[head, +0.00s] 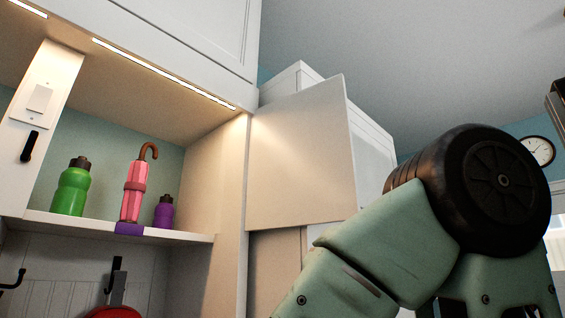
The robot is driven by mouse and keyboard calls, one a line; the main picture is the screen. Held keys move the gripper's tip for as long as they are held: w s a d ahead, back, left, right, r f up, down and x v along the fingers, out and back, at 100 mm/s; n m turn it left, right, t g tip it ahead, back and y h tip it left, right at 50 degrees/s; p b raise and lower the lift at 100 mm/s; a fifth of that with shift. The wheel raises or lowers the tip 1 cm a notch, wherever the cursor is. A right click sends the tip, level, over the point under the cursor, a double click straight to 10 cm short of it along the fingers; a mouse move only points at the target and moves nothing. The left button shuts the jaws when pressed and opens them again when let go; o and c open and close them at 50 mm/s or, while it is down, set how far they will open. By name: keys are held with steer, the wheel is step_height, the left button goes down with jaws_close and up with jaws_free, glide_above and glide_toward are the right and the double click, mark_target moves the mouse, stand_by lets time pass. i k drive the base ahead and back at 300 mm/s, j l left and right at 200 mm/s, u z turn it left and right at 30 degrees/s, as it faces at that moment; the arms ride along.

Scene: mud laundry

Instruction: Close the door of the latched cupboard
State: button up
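A plain pale panel (302,155) stands out at the centre and looks like a cupboard door standing open. Its left edge is next to the side wall of the open shelf. No latch shows on the side I see, and I cannot tell for certain that it belongs to the latched cupboard. My green arm with a black round joint fills the lower right, in front of the area right of the panel. My gripper is not in view.
The open shelf (180,235) at left holds a green bottle (71,188), a pink umbrella (134,190) and a purple bottle (164,212). An upper white cabinet (200,35) overhangs it. Black hooks (14,279) hang below. A clock (538,151) is on the right wall.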

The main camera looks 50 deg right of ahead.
mark_target(302, 171)
steer(key=k+l+u, duration=0.1)
steer(key=l, duration=0.4)
steer(key=k+l+u, duration=0.1)
steer(key=l, duration=0.35)
steer(key=k+l+u, duration=0.1)
steer(key=l, duration=0.4)
steer(key=k+l+u, duration=0.15)
steer(key=l, duration=0.3)
steer(key=k+l+u, duration=0.1)
steer(key=k+l, duration=0.2)
steer(key=k+l+u, duration=0.1)
steer(key=l, duration=0.45)
steer(key=k+l+u, duration=0.1)
steer(key=k+l, duration=0.25)
steer(key=k+l+u, duration=0.1)
steer(key=k+l, duration=0.15)
steer(key=l, duration=0.15)
